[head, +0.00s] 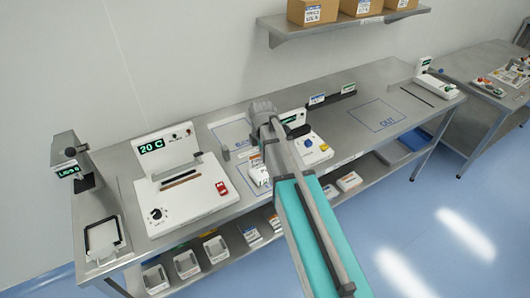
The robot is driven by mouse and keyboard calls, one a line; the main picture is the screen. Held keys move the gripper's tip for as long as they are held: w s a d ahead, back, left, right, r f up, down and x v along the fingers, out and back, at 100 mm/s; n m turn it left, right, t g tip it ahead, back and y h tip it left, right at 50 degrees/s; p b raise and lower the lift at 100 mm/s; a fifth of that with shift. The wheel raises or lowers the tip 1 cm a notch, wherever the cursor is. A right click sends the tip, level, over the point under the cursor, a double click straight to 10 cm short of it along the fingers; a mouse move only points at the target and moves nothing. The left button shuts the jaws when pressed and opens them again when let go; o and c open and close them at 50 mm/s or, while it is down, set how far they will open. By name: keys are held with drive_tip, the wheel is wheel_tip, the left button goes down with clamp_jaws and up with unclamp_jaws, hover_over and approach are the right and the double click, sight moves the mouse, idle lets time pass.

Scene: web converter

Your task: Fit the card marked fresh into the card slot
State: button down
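Two small upright cards stand in a long black rack at the back of the bench: a blue-and-white card (317,99) and a green-and-white card (348,87). Their print is too small to read, so I cannot tell which is marked fresh. My arm reaches over the middle of the bench, and a dark part at its far end looks like my gripper (298,131). Its fingers are not clear, and I see no card in it. I cannot make out a card slot.
A white sealer-like unit (190,205) reading 20 C stands at left, beside a labelled dispenser (68,165) and a framed tray (104,238). A marked OUT area (377,115) on the right is clear. Small bins (187,264) sit on the lower shelf. Boxes (312,12) stand on a wall shelf.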

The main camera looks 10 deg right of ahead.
drive_tip(key=shift+f, duration=0.15)
drive_tip(key=f+b, duration=0.6)
drive_tip(key=shift+s, duration=0.2)
drive_tip(key=shift+a+r, duration=0.1)
idle(0.6)
